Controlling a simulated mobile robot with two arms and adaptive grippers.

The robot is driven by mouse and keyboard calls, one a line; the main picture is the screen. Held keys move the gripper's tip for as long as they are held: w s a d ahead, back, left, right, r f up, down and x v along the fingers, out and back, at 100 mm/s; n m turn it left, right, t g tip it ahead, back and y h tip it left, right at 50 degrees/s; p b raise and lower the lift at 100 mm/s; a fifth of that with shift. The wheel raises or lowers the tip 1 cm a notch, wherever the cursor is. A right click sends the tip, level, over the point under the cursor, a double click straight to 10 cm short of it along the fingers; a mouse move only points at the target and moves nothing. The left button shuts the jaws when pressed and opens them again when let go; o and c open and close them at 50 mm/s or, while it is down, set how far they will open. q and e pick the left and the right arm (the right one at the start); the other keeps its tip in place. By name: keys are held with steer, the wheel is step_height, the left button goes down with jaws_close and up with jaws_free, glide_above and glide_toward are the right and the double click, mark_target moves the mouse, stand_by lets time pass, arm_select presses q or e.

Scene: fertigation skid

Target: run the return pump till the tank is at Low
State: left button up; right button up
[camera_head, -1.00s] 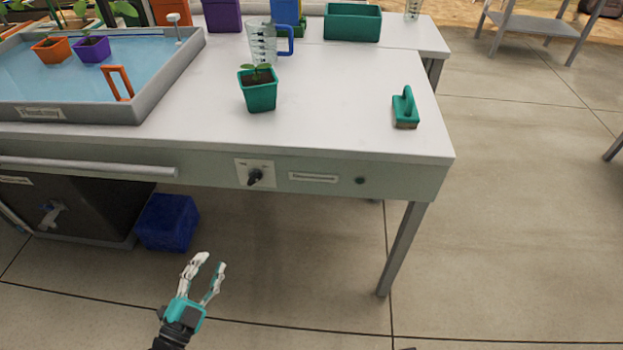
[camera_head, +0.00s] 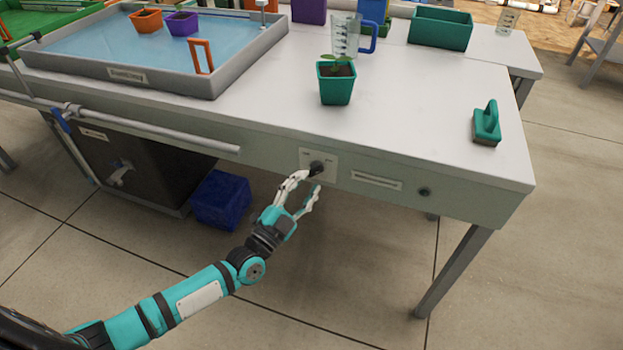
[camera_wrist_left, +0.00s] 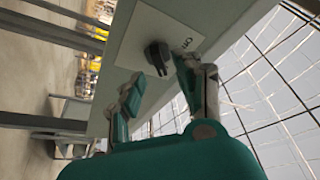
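A black rotary knob (camera_head: 317,168) on a white plate sits in the bench's front panel; it also shows in the left wrist view (camera_wrist_left: 157,57). My left gripper (camera_head: 308,183) is open just in front of the knob. In the left wrist view its fingers (camera_wrist_left: 160,88) are spread, with the knob beyond and between them; I cannot tell if they touch it. A shallow tray of blue water (camera_head: 205,84) stands on the bench. A dark tank-like box (camera_head: 150,170) with a tap stands below; no level reads clearly. My right gripper is not in view.
A green pot with a seedling (camera_head: 336,88), a measuring jug (camera_head: 345,38) and a green-handled brush (camera_head: 487,124) stand on the bench. A grey pipe (camera_head: 170,134) runs along its front. A blue crate (camera_head: 221,200) is on the floor below. A dark round fitting (camera_head: 424,191) is right of the knob.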

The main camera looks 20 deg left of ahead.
mark_target(316, 170)
arm_select(q)
steer(key=shift+x, duration=1.35)
steer(key=shift+c, duration=0.4)
jaws_close()
